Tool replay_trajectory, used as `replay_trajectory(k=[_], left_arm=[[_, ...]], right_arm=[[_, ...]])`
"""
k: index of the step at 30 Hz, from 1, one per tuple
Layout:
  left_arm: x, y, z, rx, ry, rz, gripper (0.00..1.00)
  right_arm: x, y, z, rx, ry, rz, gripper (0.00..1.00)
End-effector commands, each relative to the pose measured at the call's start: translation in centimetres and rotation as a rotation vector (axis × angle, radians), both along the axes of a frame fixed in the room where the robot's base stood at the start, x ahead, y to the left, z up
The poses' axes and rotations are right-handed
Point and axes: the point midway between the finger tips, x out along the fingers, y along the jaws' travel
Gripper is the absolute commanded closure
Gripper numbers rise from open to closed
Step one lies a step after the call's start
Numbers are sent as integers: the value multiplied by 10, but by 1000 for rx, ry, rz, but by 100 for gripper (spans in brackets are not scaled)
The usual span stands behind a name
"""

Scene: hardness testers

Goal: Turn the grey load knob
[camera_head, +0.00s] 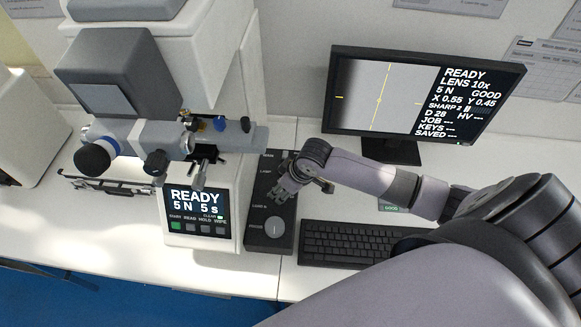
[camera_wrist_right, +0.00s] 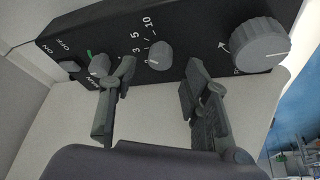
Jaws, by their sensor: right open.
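The grey load knob (camera_wrist_right: 160,55) is a small round knob on the black control box (camera_wrist_right: 190,30), beside the printed numbers 3, 5 and 10. In the right wrist view it lies between the two fingertips of my right gripper (camera_wrist_right: 160,72), with a gap on each side. The right gripper is open and empty. In the head view, my right gripper (camera_head: 286,186) is over the middle of the black box (camera_head: 256,238) and hides the load knob. My left gripper is not in view.
A larger grey knob (camera_wrist_right: 262,50) sits right of the load knob, and a small knob with a green mark (camera_wrist_right: 99,65) sits left, close to a finger. The hardness tester (camera_head: 200,180) stands left of the box. A keyboard (camera_head: 350,243) and a monitor (camera_head: 420,100) are right.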

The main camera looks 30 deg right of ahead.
Motion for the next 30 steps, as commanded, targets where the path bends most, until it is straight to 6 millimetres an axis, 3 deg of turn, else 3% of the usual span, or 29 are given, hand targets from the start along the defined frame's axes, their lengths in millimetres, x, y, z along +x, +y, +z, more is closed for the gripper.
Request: replay_trajectory(k=[6,12,30], left_arm=[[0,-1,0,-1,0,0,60],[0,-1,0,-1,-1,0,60],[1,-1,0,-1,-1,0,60]], right_arm=[[-16,-9,45,-3,-3,2,56],[-26,-12,72,0,-2,1,56],[-29,-13,79,0,-1,0,56]])
